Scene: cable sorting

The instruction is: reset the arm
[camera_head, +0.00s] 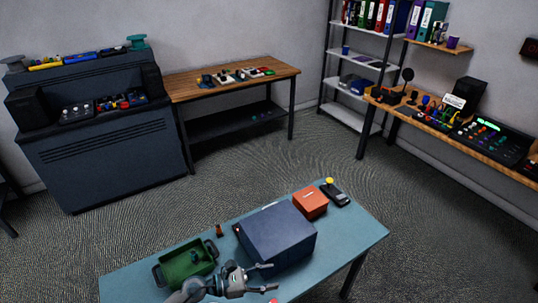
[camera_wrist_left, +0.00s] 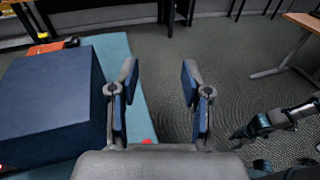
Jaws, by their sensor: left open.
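My left gripper (camera_head: 270,277) is over the front of the blue-green table (camera_head: 350,236), just in front of the large dark blue box (camera_head: 285,245). In the left wrist view, its two fingers (camera_wrist_left: 159,85) stand wide apart with nothing between them. The blue box (camera_wrist_left: 45,105) is to the left of the fingers there, apart from them. At the right of that view is a dark jointed arm part (camera_wrist_left: 272,122), probably my right arm; its jaws are not clear. My right gripper does not show in the head view.
A green bin (camera_head: 172,273) with small items stands left of the box. An orange box (camera_head: 311,203) and a dark handheld device (camera_head: 335,193) lie behind it. A wooden bench (camera_head: 190,88), shelves (camera_head: 350,55) and a dark console (camera_head: 110,150) stand farther off. Carpet between is clear.

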